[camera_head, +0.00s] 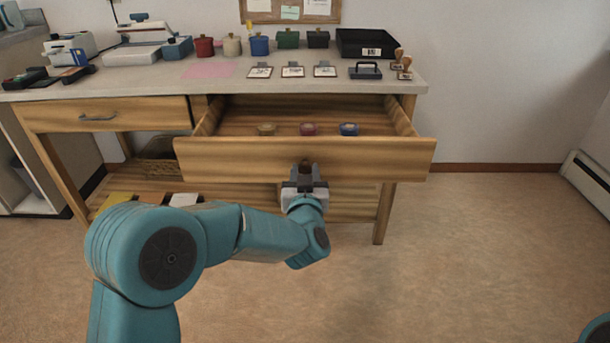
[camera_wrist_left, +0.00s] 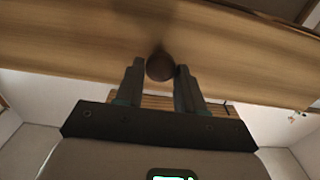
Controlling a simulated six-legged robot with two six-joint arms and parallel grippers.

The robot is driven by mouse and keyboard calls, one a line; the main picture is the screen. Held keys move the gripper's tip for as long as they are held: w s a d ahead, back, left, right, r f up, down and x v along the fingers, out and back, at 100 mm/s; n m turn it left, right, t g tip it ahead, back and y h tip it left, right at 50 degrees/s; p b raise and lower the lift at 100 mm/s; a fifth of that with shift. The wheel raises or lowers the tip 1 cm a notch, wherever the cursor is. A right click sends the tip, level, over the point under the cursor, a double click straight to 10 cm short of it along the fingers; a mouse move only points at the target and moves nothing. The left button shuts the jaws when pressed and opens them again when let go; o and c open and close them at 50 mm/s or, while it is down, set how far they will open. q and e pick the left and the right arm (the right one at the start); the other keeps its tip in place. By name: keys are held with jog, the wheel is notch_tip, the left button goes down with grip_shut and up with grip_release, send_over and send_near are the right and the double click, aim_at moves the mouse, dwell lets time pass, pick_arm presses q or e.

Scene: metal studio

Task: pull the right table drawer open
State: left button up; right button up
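The right table drawer (camera_head: 230,160) stands far out from the table, with its inside showing in the head view. Three small round items, tan (camera_head: 266,129), dark red (camera_head: 308,129) and blue (camera_head: 349,129), sit in it. My left gripper (camera_head: 304,176) is at the middle of the drawer front. In the left wrist view, its fingers (camera_wrist_left: 160,76) lie on both sides of the round dark knob (camera_wrist_left: 160,66) and appear to touch it. My right gripper is out of view.
The left drawer (camera_head: 110,115) with a bar handle is closed. The tabletop (camera_head: 220,85) holds several colored pots, cards, stamps and a black tray (camera_head: 365,42). A basket (camera_head: 158,155) and papers lie on the lower shelf. Floor (camera_head: 490,240) to the right is clear.

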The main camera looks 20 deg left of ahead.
pick_arm(q)
jog(key=shift+o, duration=1.4)
jog(key=p+v, duration=0.3)
jog(key=v, duration=1.3)
jog(key=shift+s, duration=0.15)
